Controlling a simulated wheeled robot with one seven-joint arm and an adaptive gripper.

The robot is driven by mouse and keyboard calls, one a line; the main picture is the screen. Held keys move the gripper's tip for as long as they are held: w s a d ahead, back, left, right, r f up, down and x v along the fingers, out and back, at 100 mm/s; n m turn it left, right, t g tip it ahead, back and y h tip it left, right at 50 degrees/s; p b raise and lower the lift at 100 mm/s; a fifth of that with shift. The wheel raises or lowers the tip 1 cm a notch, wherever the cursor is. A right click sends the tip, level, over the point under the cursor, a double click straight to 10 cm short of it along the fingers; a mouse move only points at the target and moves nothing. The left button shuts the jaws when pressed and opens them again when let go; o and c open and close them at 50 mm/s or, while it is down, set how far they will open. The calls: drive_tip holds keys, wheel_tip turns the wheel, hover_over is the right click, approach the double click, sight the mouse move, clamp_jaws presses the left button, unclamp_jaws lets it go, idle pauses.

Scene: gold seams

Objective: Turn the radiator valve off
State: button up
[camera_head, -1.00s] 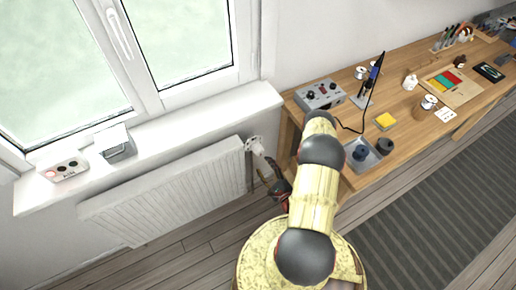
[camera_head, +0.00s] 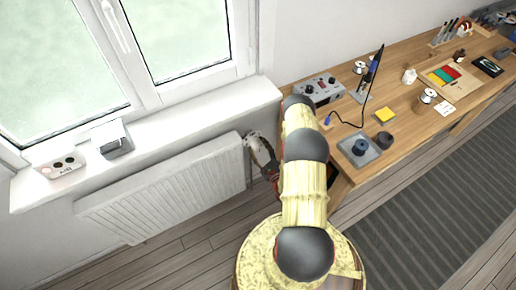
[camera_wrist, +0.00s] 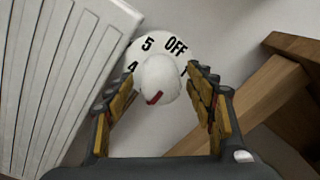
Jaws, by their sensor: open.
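The white radiator valve knob (camera_wrist: 160,78) has a red mark on its lower side in the wrist view. Behind it, a white dial plate (camera_wrist: 150,45) shows 4, 5 and OFF. OFF is at the upper right, and the red mark points away from it, downward. My gripper (camera_wrist: 160,80) is open, with one finger on each side of the knob. I cannot tell whether either finger touches it. In the head view, the valve (camera_head: 252,137) is at the radiator's right end, and my gripper (camera_head: 260,150) is right at it, hiding part of it.
The white radiator (camera_head: 165,190) hangs under the window sill (camera_head: 190,118). A wooden workbench (camera_head: 420,140) with tools stands to the right. Its wooden leg (camera_wrist: 260,95) is close to the right finger in the wrist view.

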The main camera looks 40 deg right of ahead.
drive_tip(key=c, duration=0.4)
drive_tip(key=c, duration=0.7)
drive_tip(key=shift+c, duration=0.3)
